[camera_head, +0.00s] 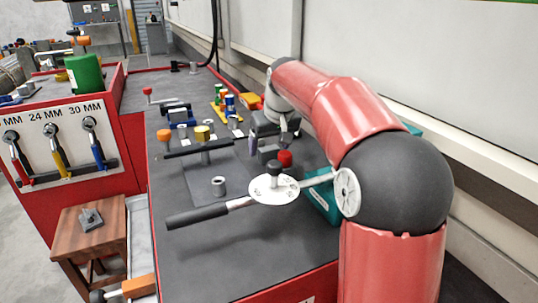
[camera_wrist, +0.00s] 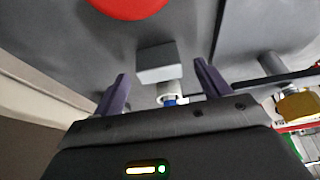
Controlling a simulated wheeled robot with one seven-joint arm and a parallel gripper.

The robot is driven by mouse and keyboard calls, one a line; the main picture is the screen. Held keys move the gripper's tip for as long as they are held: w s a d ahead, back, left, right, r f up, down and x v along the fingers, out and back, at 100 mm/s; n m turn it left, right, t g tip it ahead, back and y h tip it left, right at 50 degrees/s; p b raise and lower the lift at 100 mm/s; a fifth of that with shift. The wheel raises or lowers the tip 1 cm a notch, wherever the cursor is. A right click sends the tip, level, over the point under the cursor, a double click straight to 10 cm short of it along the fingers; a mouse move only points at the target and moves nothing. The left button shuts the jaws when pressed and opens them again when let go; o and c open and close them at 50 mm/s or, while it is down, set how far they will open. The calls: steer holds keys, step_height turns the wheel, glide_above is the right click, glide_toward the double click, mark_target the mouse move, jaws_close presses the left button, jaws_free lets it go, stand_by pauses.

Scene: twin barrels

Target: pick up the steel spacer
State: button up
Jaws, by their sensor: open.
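Several short grey metal cylinders stand on the dark bench top. One hollow grey cylinder (camera_head: 218,187) on a dark plate near the front looks like the steel spacer, but I cannot tell for sure which one it is. My gripper (camera_wrist: 162,85) is open, its two purple fingers apart, low over the bench. I see no contact. In the head view my arm hides part of the gripper.
A white disc with a black knob (camera_head: 273,188) and a dark-handled lever (camera_head: 196,216) stand in front. A red knob (camera_head: 285,158) is close to my gripper.

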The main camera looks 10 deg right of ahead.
steer(key=shift+x, duration=1.25)
steer(key=c, duration=1.3)
steer(key=shift+c, duration=0.5)
steer(key=shift+w+r, duration=0.1)
steer(key=shift+r, duration=0.1)
